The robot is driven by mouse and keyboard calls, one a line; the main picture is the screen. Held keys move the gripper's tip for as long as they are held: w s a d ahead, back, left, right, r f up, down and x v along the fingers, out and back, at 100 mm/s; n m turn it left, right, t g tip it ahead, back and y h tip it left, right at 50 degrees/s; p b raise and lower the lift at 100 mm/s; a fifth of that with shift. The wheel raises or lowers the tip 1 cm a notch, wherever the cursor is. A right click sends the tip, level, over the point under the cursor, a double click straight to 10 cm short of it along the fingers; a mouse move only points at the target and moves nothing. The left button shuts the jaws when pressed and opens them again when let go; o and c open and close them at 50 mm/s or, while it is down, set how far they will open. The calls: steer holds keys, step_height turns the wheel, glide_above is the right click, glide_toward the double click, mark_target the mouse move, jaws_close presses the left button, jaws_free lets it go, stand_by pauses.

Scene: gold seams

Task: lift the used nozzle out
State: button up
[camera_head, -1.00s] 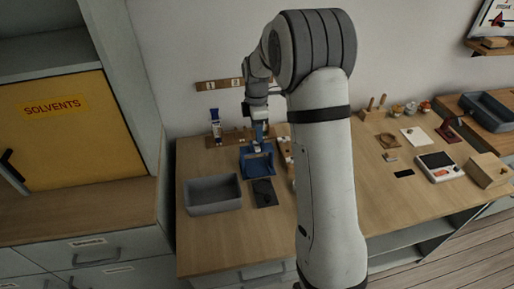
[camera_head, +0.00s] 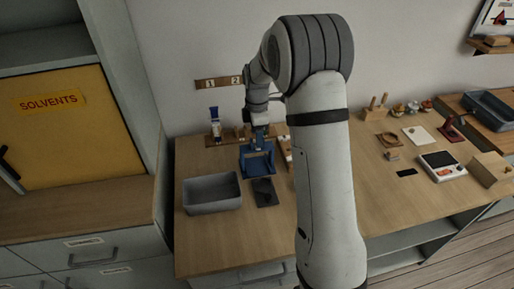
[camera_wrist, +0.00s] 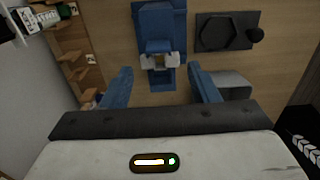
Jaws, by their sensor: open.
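A blue stand (camera_head: 257,163) is on the bench under my gripper (camera_head: 258,130). In the wrist view the same stand (camera_wrist: 160,20) is ahead of my gripper (camera_wrist: 160,80). A blue and white tube (camera_head: 214,122) stands upright at the back left.
A grey bin (camera_head: 212,193) stands left of the stand. A dark pad with a hexagonal shape (camera_head: 264,192) lies in front of it. A wooden rack (camera_wrist: 68,45) is at left in the wrist view. Numbered board (camera_head: 218,83) is on the wall.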

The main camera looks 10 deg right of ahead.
steer(key=shift+f+b, duration=1.65)
steer(key=shift+f, duration=1.05)
steer(key=shift+c, duration=0.4)
steer(key=c, duration=0.4)
steer(key=shift+r+p, duration=2.7)
steer(key=shift+r, duration=1.6)
steer(key=shift+c, duration=0.3)
